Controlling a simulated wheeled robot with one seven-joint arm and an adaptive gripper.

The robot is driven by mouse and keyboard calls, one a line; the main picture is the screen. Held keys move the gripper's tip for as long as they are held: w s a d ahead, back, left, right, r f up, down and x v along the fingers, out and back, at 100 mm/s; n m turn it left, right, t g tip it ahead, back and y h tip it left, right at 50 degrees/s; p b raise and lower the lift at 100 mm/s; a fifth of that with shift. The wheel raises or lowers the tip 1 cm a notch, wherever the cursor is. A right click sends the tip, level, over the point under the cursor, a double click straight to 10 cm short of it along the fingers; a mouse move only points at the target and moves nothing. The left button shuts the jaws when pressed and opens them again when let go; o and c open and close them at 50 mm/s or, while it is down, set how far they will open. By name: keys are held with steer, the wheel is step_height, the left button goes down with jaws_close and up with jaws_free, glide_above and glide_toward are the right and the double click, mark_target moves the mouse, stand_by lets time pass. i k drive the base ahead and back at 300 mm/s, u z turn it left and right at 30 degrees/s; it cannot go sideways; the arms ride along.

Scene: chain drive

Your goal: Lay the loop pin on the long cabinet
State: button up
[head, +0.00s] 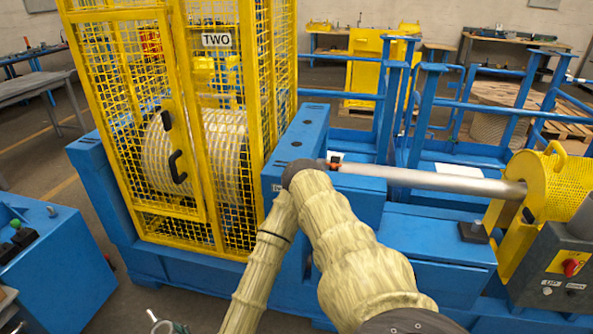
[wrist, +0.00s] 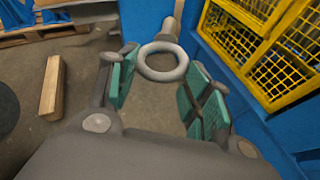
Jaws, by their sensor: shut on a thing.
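In the wrist view, my gripper (wrist: 160,76) has its green-padded fingers on either side of a grey loop pin (wrist: 162,74). The pin's round loop is between the fingertips, and its shaft (wrist: 173,22) points away from me. A long blue cabinet body (head: 300,140) lies beside the yellow cage. I cannot tell for sure that this is the long cabinet.
A yellow mesh cage (head: 185,120) labelled TWO holds a large drum. A grey shaft (head: 440,180) runs right to a yellow guard (head: 555,185). Blue railings (head: 470,105) stand behind. In the wrist view, a wooden block (wrist: 52,88) lies on the floor and a yellow mesh (wrist: 265,45) is close on the right.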

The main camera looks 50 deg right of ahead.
mark_target(406, 250)
steer(key=i, duration=1.15)
steer(key=z, duration=3.5)
steer(key=i, duration=0.5)
steer(key=u, duration=0.05)
